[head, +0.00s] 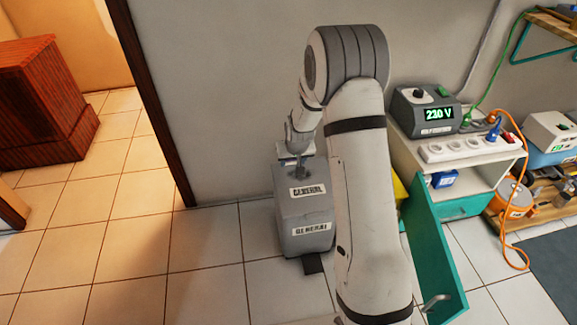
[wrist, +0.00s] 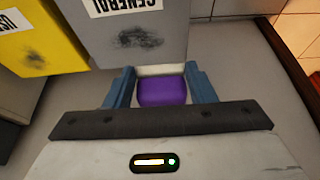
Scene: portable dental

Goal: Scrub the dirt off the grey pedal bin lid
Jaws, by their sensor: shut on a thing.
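The grey pedal bin (head: 305,215) stands on the tiled floor by the wall, with "GENERAL" labels on its lid and front. Its grey lid (wrist: 178,57) fills the upper middle of the wrist view, with a dark dirt smudge (wrist: 147,37) near the label. My gripper (wrist: 160,72) is shut on a purple sponge-like block (wrist: 163,92), held between its blue fingers. The block is at the lid's edge in the wrist view, beside the smudge; I cannot tell whether it touches the lid. In the head view my gripper (head: 296,156) is just above the lid.
A yellow bin (wrist: 38,45) with its own dark smudge stands beside the grey one, mostly hidden by my arm in the head view. An open teal cabinet door (head: 434,250) and a cabinet with a power strip (head: 470,147) are right. Floor at left is clear.

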